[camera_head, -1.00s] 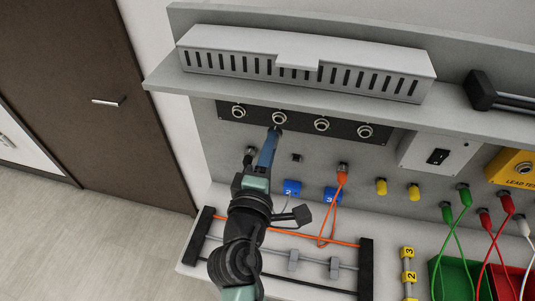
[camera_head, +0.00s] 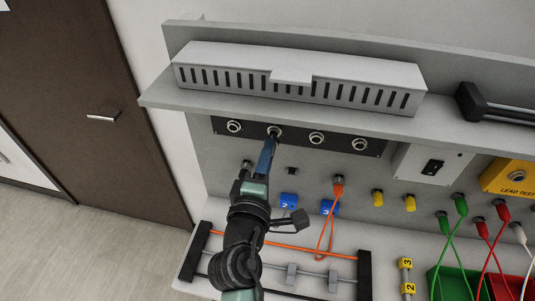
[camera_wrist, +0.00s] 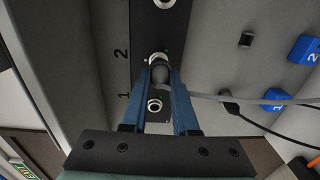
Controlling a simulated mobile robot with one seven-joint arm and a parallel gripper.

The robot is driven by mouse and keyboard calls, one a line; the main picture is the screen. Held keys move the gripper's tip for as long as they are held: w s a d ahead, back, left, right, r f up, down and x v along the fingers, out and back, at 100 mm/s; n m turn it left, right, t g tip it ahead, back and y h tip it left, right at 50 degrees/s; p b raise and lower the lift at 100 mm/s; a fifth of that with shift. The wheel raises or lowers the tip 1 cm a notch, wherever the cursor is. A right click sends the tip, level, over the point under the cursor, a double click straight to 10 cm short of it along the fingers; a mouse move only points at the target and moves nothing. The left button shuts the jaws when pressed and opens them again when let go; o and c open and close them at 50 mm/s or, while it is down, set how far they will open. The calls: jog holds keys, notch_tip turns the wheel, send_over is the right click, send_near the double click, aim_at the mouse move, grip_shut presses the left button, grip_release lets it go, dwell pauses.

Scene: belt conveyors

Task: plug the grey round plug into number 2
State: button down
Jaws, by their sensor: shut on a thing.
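My gripper (camera_head: 271,140) reaches up to the dark socket strip (camera_head: 347,142) under the shelf. In the wrist view its blue fingers (camera_wrist: 160,76) are shut on the grey round plug (camera_wrist: 161,74), whose grey cable (camera_wrist: 205,97) runs off to the right. The plug's front is at the ringed socket number 2 (camera_wrist: 155,58), beside the printed 2. The plug hides most of that socket, so I cannot tell how far it is in. Socket number 1 (camera_wrist: 154,105) is empty and shows between the fingers. In the head view socket 2 (camera_head: 275,131) is second from the left.
The shelf with a slotted grey cover (camera_head: 300,78) juts out above the strip. Below it are a black plug (camera_wrist: 228,107) with its cable, blue tags (camera_head: 289,201), an orange plug (camera_head: 338,188) and yellow caps (camera_head: 410,203). A cable rack (camera_head: 364,272) stands lower down.

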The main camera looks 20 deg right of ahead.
jog(key=shift+t+b, duration=0.3)
jog(key=shift+b, duration=0.5)
dwell(0.4)
jog(key=shift+w+d, duration=0.4)
jog(key=shift+w, duration=0.15)
dwell(1.7)
jog(key=c, duration=0.6)
grip_release()
jog(key=shift+s+f, duration=0.1)
